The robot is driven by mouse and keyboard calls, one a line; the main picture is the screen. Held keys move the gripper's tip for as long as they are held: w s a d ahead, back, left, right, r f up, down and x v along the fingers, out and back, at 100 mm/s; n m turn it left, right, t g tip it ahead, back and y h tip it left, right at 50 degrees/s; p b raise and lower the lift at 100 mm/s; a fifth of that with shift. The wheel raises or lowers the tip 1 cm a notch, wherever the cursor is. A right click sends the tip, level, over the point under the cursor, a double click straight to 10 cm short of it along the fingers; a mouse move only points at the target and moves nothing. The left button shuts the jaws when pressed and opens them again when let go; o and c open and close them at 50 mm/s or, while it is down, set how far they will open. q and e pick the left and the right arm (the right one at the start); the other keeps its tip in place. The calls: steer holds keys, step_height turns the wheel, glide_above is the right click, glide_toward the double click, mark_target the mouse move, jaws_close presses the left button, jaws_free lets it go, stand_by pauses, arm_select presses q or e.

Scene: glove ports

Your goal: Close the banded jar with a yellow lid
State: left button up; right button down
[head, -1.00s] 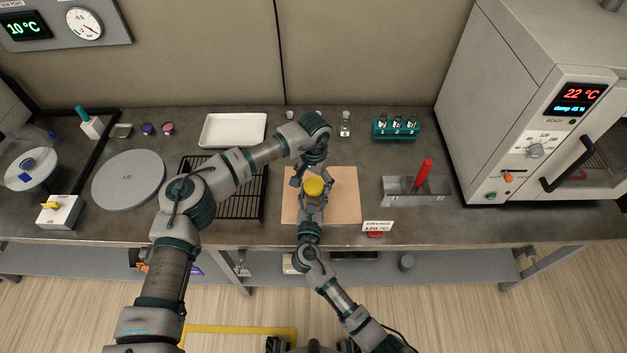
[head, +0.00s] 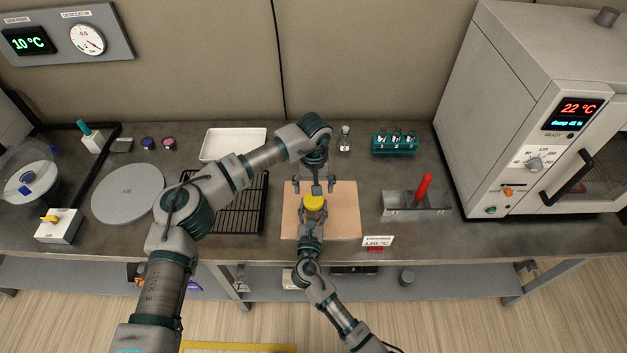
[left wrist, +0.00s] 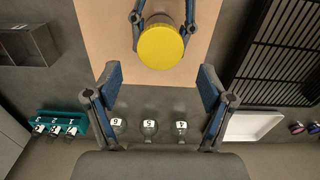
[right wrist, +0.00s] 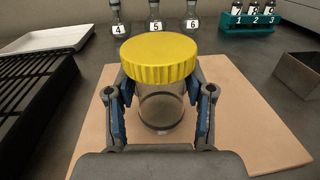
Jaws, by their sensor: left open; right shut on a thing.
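The banded jar (right wrist: 160,112) is clear glass with a dark band near its base. It stands upright on the tan board (head: 345,225). The yellow lid (right wrist: 158,58) sits on top of the jar and looks level; whether it is screwed tight I cannot tell. The lid also shows in the head view (head: 313,202) and the left wrist view (left wrist: 160,46). My right gripper (right wrist: 160,100) is shut on the jar's sides below the lid. My left gripper (left wrist: 160,85) is open and empty, on the far side of the lid and apart from it.
Numbered flasks (left wrist: 149,127) stand behind the board. A teal rack (head: 395,144) is at the back right, a metal bin with a red handle (head: 423,190) at right. A black wire rack (head: 240,205) and a white tray (head: 232,144) lie at left.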

arm_select(q)
steer(key=n, duration=0.5)
steer(key=shift+r, duration=0.15)
steer(key=n, duration=0.3)
steer(key=shift+r, duration=0.1)
steer(key=n, duration=0.5)
steer(key=shift+r, duration=0.15)
steer(key=n, duration=0.5)
steer(key=shift+r, duration=0.15)
steer(key=n, duration=0.5)
steer(key=shift+r+n, duration=0.2)
steer(key=shift+n, duration=0.1)
steer(key=n, duration=0.4)
steer(key=shift+r+n, duration=0.15)
steer(key=shift+n, duration=0.25)
steer(key=n, duration=0.5)
steer(key=shift+r, duration=0.15)
steer(key=n, duration=0.5)
steer(key=shift+r, duration=0.15)
steer(key=n, duration=0.6)
steer(key=shift+r, duration=0.15)
